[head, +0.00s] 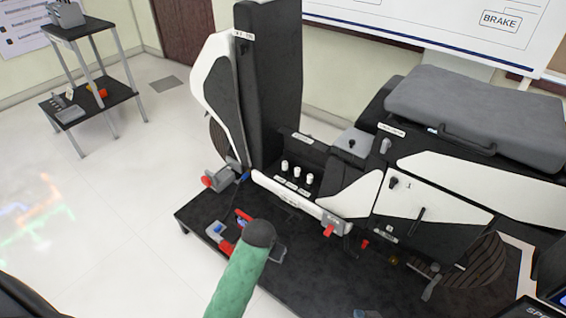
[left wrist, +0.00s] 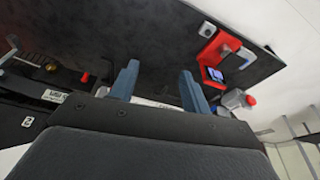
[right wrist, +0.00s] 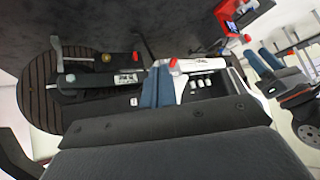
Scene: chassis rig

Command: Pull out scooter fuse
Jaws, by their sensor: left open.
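Three white fuse-like pegs (head: 297,171) stand upright in a row in the dark recess of the scooter chassis (head: 313,151), in the head view. Small labels sit below them, too small to read. The pegs also show in the right wrist view (right wrist: 201,83), right of my right gripper's fingers. My right gripper (right wrist: 160,68) has its blue fingers together, with nothing seen between them, and points over the chassis edge. My left gripper (left wrist: 158,74) has its fingers spread and empty, over the dark platform. It also shows at the right of the right wrist view (right wrist: 268,55).
A red device with a screen (left wrist: 213,66) lies on the dark platform (head: 300,272). A grey clamp with a red knob (head: 219,180) is at the platform's left side. Red levers (head: 329,230) stick out along the chassis edge.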

